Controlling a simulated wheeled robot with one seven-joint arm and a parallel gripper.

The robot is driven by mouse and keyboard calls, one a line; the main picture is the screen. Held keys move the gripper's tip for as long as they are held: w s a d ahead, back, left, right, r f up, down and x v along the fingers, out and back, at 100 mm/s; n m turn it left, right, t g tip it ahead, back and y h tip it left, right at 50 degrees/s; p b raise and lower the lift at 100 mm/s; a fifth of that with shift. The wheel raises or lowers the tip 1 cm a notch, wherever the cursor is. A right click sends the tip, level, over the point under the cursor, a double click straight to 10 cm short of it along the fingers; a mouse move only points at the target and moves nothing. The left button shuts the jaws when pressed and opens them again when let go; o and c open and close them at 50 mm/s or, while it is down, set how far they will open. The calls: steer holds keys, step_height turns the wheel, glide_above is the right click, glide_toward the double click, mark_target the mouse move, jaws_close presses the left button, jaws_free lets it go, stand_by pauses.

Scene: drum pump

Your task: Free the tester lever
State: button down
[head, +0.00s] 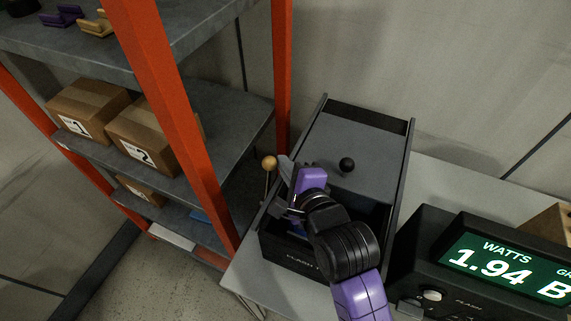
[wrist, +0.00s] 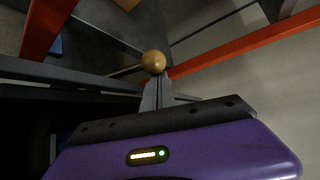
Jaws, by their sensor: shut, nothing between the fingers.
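The tester is a dark box (head: 292,253) on the bench, with a grey sliding lid (head: 350,140) that has a black knob (head: 347,164). The lid covers the far part and the near part stands open. The lever shows as a tan ball (head: 269,162) on a thin rod at the box's left side. In the wrist view the ball (wrist: 153,62) sits just beyond my fingertips. My gripper (head: 286,166) is at the box's left edge, beside the lever, shut with nothing in it. In the wrist view my gripper (wrist: 156,85) points toward the ball; whether they touch is unclear.
An orange-framed shelf (head: 170,110) with cardboard boxes (head: 88,108) stands close on the left. A blue thing lies inside the box, mostly hidden by my arm.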

mark_target(272, 197)
steer(key=shift+s+a+n+t+b, duration=0.2)
steer(key=shift+s+n+t+b, duration=0.1)
steer(key=shift+s+b, duration=0.2)
steer(key=shift+s+a+n+t+b, duration=0.2)
steer(key=shift+s+t+b, duration=0.1)
steer(key=shift+s+b, duration=0.15)
steer(key=shift+s+a+r+n+t+b, duration=0.1)
steer(key=shift+s+n+t+b, duration=0.15)
steer(key=shift+s, duration=0.1)
steer(key=shift+s+a+r+n+t+b, duration=0.1)
steer(key=shift+s+n+t, duration=0.05)
steer(key=shift+s+t, duration=0.15)
steer(key=shift+s+a+r, duration=0.2)
steer(key=shift+s+a, duration=0.05)
steer(key=shift+s, duration=0.4)
steer(key=shift+s+a+p, duration=0.3)
steer(key=shift+s, duration=0.6)
steer(key=shift+f, duration=0.1)
